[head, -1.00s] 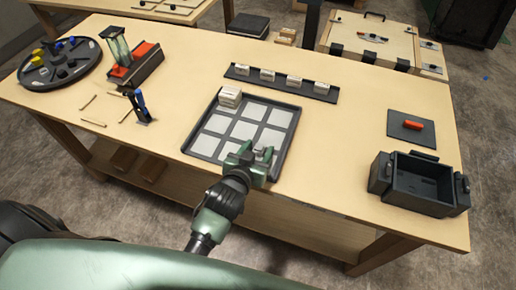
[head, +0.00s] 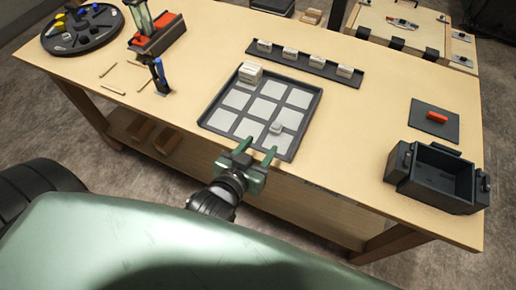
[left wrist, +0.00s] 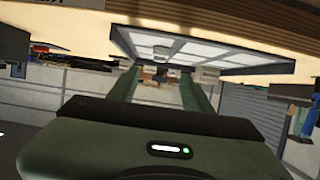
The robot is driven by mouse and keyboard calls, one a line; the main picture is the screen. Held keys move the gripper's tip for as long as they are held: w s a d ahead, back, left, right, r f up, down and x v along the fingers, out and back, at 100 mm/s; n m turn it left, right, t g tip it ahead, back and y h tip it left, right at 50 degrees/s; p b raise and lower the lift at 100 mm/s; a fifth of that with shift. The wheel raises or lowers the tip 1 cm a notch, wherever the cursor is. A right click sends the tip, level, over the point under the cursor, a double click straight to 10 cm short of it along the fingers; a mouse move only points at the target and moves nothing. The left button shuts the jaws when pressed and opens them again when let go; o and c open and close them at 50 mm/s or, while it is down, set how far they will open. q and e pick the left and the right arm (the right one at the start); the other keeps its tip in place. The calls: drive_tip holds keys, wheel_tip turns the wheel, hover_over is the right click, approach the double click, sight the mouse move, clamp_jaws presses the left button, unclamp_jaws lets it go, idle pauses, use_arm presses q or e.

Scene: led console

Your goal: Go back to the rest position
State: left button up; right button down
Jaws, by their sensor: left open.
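My left gripper (head: 257,150) is open and empty in the head view, at the near edge of the grid tray. Its two green fingers also show in the left wrist view (left wrist: 160,85), spread apart. The dark-framed tray (head: 290,152) with pale square cells lies on the wooden table; it also shows in the left wrist view (left wrist: 270,68). A small light block (head: 276,127) sits on the tray, ahead of the fingertips and apart from them. A white block (head: 250,72) sits in the tray's far left cell. My right gripper is not in view.
A dark rail with several white blocks (head: 290,54) lies behind the tray. A black bin (head: 440,180) and a dark pad with a red piece (head: 437,117) are at the right. A round dark tray (head: 90,38) and a red-and-black stand (head: 157,38) are at the left.

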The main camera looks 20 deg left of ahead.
use_arm(q)
drive_tip(key=shift+s+r, duration=0.15)
drive_tip(key=shift+s, duration=0.1)
idle(0.4)
drive_tip(key=s+a+f+m+g, duration=0.1)
drive_tip(key=s+a+f+g, duration=0.25)
drive_tip(key=s+g, duration=0.2)
drive_tip(key=s+a+f+g, duration=0.2)
drive_tip(key=s+f+g, duration=0.25)
drive_tip(key=s, duration=0.25)
wheel_tip(320, 180, down, 28)
drive_tip(key=s+g, duration=0.1)
drive_tip(key=s, duration=0.2)
drive_tip(key=s+a+f+m+g, duration=0.1)
drive_tip(key=s+a+f, duration=0.1)
drive_tip(key=s+f, duration=1.2)
drive_tip(key=shift+s+a+f, duration=0.15)
drive_tip(key=shift+s+f, duration=0.25)
drive_tip(key=shift+s, duration=0.2)
